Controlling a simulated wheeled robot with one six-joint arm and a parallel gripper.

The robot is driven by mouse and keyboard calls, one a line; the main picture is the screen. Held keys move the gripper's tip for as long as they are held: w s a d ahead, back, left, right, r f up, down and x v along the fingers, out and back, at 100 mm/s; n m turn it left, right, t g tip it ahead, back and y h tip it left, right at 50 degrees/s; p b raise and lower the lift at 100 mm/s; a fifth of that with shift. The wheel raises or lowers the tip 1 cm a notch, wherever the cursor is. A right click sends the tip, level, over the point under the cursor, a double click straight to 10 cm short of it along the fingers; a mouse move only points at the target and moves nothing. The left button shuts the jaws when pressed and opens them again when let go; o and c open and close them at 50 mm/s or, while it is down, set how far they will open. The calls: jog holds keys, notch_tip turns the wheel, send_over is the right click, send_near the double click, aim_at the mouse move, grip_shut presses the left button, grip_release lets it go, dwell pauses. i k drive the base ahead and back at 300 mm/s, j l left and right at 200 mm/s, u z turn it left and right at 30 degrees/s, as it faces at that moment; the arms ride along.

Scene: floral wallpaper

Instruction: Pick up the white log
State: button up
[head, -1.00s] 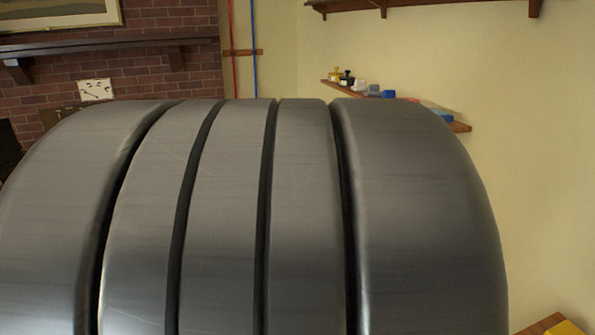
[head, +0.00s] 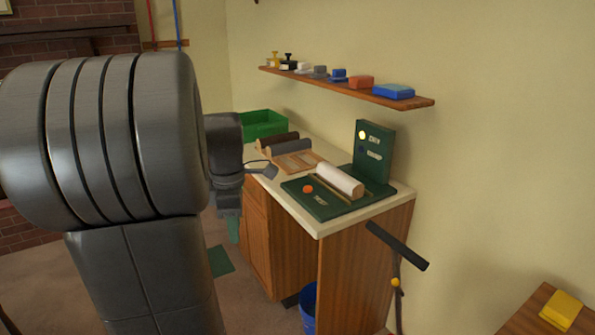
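The white log (head: 340,180) is a short pale roll with a tan end. It lies on a dark green machine (head: 322,207) on the cabinet's countertop, at the machine's upright panel. My gripper (head: 262,171) shows only in part beyond my large grey arm, at the left edge of the countertop. It is left of the white log and apart from it. Its fingers are too small and too hidden to tell open from shut.
The machine has an orange button (head: 308,189) and an upright green panel (head: 374,150). Dark logs (head: 291,146) lie on a wooden rack behind it, near a green bin (head: 264,124). A wall shelf (head: 420,102) with small blocks hangs above. A dark bar (head: 397,246) juts out at right.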

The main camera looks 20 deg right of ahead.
aim_at(351, 187)
jog(key=i+j, duration=0.2)
jog(key=i, duration=0.4)
jog(key=i+j+u, duration=0.1)
jog(key=i, duration=0.5)
jog(key=i+z, duration=0.2)
jog(key=z, duration=0.2)
jog(key=i+l+z, duration=0.1)
jog(key=z, duration=0.3)
jog(key=i+j+z, duration=0.1)
jog(key=i+z, duration=0.15)
jog(key=z, duration=0.15)
jog(key=i+j+z, duration=0.1)
jog(key=z, duration=0.35)
jog(key=i+z, duration=0.35)
jog(key=i+j+z, duration=0.1)
jog(key=i+z, duration=0.25)
